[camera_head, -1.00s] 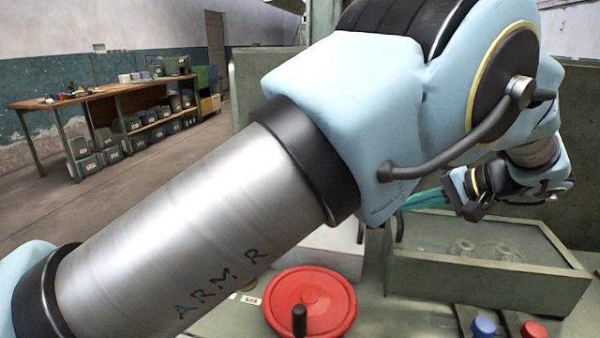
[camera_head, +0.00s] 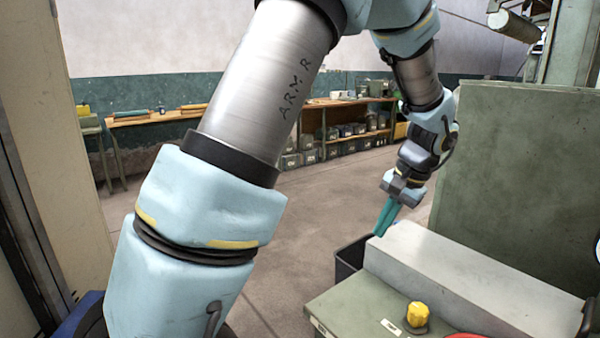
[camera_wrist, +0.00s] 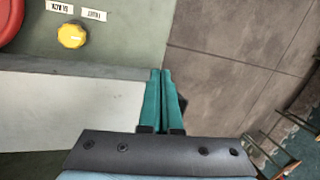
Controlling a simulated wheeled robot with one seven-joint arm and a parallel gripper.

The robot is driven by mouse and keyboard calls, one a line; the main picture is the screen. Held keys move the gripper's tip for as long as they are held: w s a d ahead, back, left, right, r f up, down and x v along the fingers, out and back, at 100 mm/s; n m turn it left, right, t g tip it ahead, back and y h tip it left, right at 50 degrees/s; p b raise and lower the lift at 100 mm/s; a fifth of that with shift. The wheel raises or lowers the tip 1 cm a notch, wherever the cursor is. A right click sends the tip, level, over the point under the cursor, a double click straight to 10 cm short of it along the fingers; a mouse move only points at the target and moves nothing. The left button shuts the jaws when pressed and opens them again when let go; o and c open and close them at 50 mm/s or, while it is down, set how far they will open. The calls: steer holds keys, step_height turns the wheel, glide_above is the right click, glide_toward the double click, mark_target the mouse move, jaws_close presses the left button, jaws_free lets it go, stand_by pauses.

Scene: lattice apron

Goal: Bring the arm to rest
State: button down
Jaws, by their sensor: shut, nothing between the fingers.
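My gripper (camera_head: 385,217) has two teal fingers that lie together, shut and empty. In the head view it hangs at the right of centre, pointing down, by the left end of a long pale grey box (camera_head: 470,285). In the wrist view the fingers (camera_wrist: 162,75) point up the picture, over the edge between the green panel and the floor. My arm stretches across the head view, folded up and over to the right.
A yellow knob (camera_head: 417,314) stands on a green panel (camera_head: 365,305), with a red wheel (camera_wrist: 8,20) beside it. A dark bin (camera_head: 348,262) is below my gripper. A tall green cabinet wall (camera_head: 520,170) rises at right. Open floor (camera_head: 310,215) lies left of it.

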steer(key=s+a+n+h, duration=0.1)
steer(key=a+n, duration=0.3)
steer(key=a, duration=1)
steer(key=s+a+n+h, duration=0.2)
steer(key=s+a+n, duration=0.2)
steer(key=a, duration=1)
steer(key=shift+s+f, duration=0.15)
steer(key=shift+f, duration=0.3)
steer(key=shift+a, duration=0.1)
